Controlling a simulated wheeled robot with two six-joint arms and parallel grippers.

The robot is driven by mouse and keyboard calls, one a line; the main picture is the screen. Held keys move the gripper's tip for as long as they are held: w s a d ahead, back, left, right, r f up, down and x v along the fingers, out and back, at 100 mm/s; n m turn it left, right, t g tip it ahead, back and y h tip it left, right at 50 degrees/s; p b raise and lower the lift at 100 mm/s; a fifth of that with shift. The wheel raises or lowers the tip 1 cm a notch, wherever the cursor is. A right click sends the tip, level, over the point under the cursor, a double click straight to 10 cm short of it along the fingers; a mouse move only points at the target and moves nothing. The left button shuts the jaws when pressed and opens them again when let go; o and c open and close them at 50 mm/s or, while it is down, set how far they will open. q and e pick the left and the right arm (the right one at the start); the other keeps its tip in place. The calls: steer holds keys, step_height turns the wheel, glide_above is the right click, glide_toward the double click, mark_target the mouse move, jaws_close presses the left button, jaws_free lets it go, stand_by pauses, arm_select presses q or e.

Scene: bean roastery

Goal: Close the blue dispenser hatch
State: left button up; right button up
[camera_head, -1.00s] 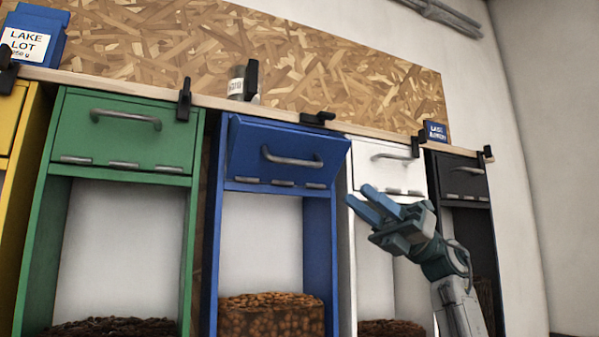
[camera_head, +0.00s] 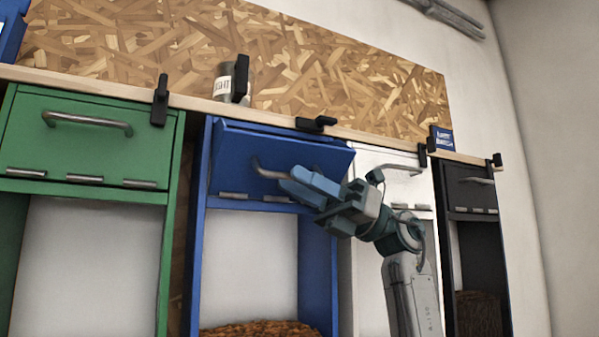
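The blue dispenser hatch (camera_head: 232,150) is the front panel at the top of the blue dispenser (camera_head: 190,270). Its top edge tilts out a little from the frame, so it stands partly open. Its grey bar handle (camera_head: 258,170) shows only at the left end; my fingers hide the rest. My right gripper (camera_head: 300,186) is in front of the hatch's lower right half, its two blue fingers lying close together and pointing left. It looks shut and empty. I cannot tell whether the fingers touch the panel or handle. My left gripper is not in view.
A green dispenser (camera_head: 85,115) stands to the left, with white (camera_head: 375,165) and black (camera_head: 470,187) ones to the right. A wooden shelf edge (camera_head: 215,108) with black clips (camera_head: 316,124) runs above them. A jar (camera_head: 222,85) stands on it.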

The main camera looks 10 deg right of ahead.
mark_target(311, 162)
steer(key=shift+s+a+r, duration=0.15)
steer(key=shift+s+a, duration=0.05)
steer(key=shift+s, duration=0.2)
steer(key=shift+c, duration=1.3)
jaws_close()
steer(key=shift+r+m, duration=0.3)
steer(key=shift+m, duration=0.2)
steer(key=m+t, duration=0.1)
steer(key=r+m+t, duration=0.1)
steer(key=shift+w+a+r+m, duration=0.1)
steer(key=shift+w+r+m, duration=0.1)
steer(key=shift+w+m, duration=0.15)
steer(key=m, duration=0.1)
steer(key=r+m+t+p, duration=0.1)
steer(key=m, duration=0.1)
steer(key=shift+w+a+r, duration=0.1)
steer(key=shift+w+r, duration=0.1)
steer(key=shift+w, duration=0.1)
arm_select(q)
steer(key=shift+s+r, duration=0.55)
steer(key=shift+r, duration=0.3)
arm_select(e)
steer(key=shift+w+a+r+m+t, duration=0.1)
steer(key=shift+w+r+m+t, duration=0.25)
steer(key=shift+m, duration=0.45)
steer(key=shift+w+a+r+m+t, duration=0.1)
steer(key=shift+w+r+m+t, duration=0.1)
steer(key=shift+m+t, duration=0.4)
steer(key=shift+m, duration=0.25)
